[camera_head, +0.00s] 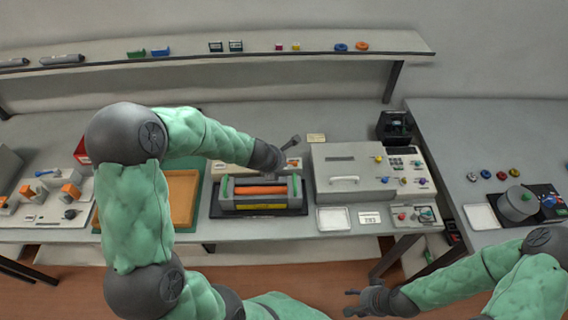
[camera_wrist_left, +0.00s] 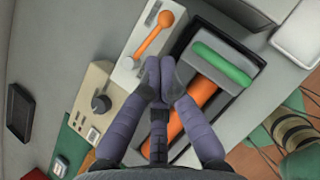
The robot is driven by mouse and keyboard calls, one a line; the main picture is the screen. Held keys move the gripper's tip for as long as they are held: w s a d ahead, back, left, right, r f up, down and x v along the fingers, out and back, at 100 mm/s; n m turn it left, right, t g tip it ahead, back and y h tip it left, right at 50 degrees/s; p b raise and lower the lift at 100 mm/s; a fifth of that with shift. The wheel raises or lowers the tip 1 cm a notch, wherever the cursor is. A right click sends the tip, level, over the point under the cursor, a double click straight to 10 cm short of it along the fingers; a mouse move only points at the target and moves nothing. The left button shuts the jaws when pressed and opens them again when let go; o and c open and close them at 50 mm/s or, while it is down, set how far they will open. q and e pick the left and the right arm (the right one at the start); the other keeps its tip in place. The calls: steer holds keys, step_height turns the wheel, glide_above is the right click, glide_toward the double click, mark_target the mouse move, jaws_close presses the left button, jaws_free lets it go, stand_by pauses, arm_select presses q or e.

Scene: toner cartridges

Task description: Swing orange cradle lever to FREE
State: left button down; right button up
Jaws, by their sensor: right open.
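The orange lever (camera_wrist_left: 153,35) sits on a pale panel (camera_wrist_left: 128,73) beside the cradle in the left wrist view, its rounded end toward the top right. In the head view only a small orange part of it (camera_head: 292,163) shows by my left gripper. The dark cradle (camera_head: 261,207) holds an orange cartridge (camera_head: 260,190) with a green part. My left gripper (camera_wrist_left: 160,68) has its fingertips together, beside the lever and apart from it, above the cradle's edge; it also shows in the head view (camera_head: 292,142). My right gripper (camera_head: 352,302) is open and empty in front of the table. Any FREE marking is unreadable.
A grey machine (camera_head: 352,182) with a handle and knobs stands right of the cradle. A white tray (camera_head: 333,219) lies in front of it. An orange-brown tray (camera_head: 184,198) is to the left. A shelf (camera_head: 230,55) with small parts runs along the wall.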

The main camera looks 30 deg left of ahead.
arm_select(q)
steer(key=p+v, duration=0.5)
steer(key=v, duration=0.4)
steer(key=shift+s+r, duration=0.2)
steer(key=shift+r, duration=0.15)
arm_select(e)
step_height(320, 180, up, 6)
steer(key=shift+f, duration=0.2)
arm_select(q)
steer(key=shift+a, duration=0.1)
